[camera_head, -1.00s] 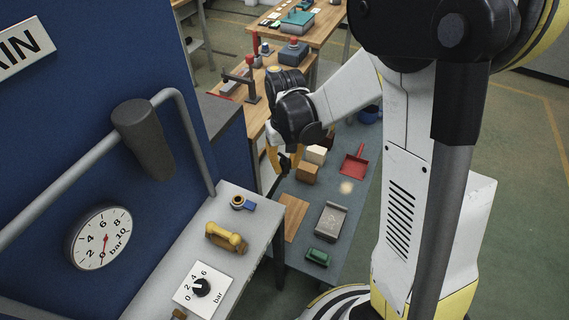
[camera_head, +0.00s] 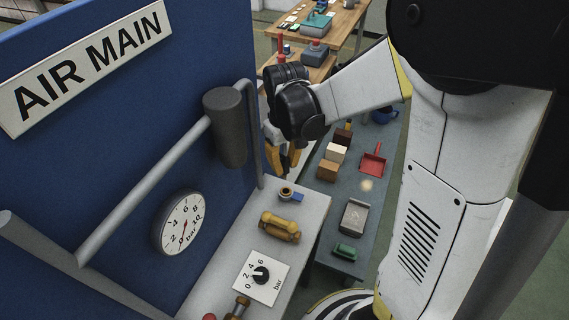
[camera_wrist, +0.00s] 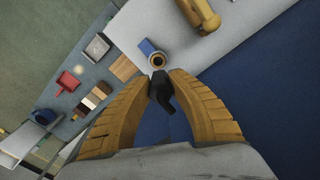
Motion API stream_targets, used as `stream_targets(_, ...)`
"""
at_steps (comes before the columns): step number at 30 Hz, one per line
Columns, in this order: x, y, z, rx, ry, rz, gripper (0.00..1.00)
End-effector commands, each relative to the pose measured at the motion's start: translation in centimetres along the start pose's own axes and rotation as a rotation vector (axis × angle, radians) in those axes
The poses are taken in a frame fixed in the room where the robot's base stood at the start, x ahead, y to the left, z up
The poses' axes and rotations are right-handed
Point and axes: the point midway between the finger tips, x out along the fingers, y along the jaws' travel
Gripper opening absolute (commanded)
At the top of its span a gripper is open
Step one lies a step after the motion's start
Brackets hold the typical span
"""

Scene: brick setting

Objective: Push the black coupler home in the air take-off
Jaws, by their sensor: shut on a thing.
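My gripper (camera_wrist: 160,80) has yellow-brown ribbed fingers and is shut on the black coupler (camera_wrist: 162,92), which hangs between the fingertips in the wrist view. The coupler appears apart from the take-off; the exact gap cannot be told.
A blue panel (camera_head: 90,170) with a grey pipe (camera_head: 150,185) and gauge (camera_head: 182,224) borders the bench's left. A brass fitting (camera_head: 280,226) and pressure dial (camera_head: 261,275) stand on the bench (camera_head: 225,262). A lower table (camera_head: 383,202) holds blocks, a red dustpan and a tray.

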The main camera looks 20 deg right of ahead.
Motion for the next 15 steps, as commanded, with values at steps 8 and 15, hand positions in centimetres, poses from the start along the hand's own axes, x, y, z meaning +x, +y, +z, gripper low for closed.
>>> stream_targets(8,0.01,0.02,0.00,0.001,0.000,0.000,0.00)
stream_targets(15,0.70,0.02,0.18,0.002,-0.002,0.000,0.00)
